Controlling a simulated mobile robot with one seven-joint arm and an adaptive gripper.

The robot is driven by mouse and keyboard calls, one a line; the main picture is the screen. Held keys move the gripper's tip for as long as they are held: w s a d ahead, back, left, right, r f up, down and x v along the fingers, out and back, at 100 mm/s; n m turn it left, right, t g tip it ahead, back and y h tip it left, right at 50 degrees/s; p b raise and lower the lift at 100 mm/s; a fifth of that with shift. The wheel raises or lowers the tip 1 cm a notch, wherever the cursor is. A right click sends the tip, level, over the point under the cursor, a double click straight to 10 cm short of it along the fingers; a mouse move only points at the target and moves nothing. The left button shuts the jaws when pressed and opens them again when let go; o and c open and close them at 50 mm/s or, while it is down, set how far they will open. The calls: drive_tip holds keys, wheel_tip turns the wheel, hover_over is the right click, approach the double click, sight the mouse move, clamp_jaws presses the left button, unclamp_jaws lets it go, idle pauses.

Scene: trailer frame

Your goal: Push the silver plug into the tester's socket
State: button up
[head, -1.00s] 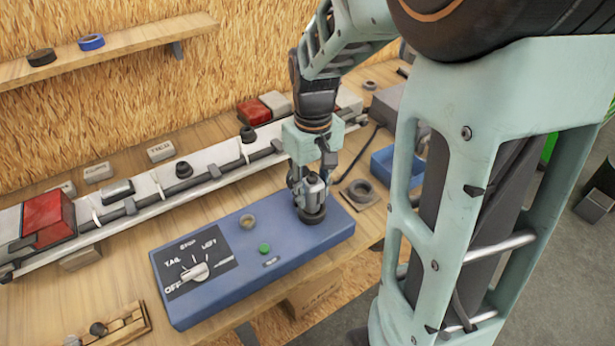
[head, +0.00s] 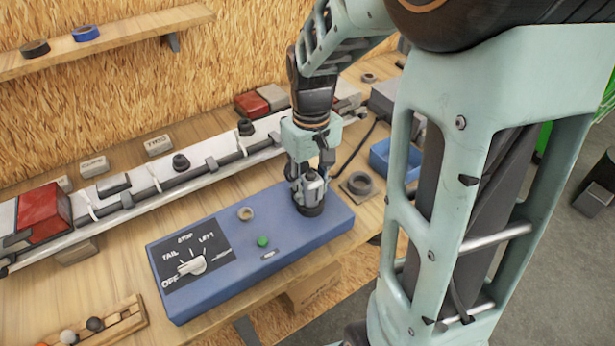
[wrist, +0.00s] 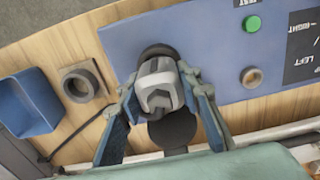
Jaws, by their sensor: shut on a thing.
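The tester is a blue box (head: 225,262) on the wooden bench, with a dial and a green button on its top. My gripper (head: 311,180) is above its right end, shut on the silver plug (head: 312,188), which points down. The plug's lower end meets a dark round socket (head: 310,208) on the tester's top. In the wrist view the silver plug (wrist: 160,88) sits between my two fingers, over the dark socket ring (wrist: 152,52). How deep the plug sits in the socket is hidden.
A grey ring-shaped holder (head: 360,185) and a blue tray (head: 392,158) stand right of the tester. A long white bar with a cable and red lamps (head: 45,215) runs behind it. A wooden rack (head: 105,330) lies at the front left.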

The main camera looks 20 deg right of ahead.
sight(311, 173)
drive_tip(key=shift+f+b, duration=0.3)
drive_tip(key=shift+f, duration=0.2)
drive_tip(key=o, duration=0.8)
drive_tip(key=shift+o, duration=0.3)
drive_tip(key=o, duration=0.3)
drive_tip(key=shift+o, duration=0.2)
drive_tip(key=shift+r, duration=0.1)
drive_tip(key=shift+r+p, duration=2.8)
drive_tip(key=shift+r, duration=0.75)
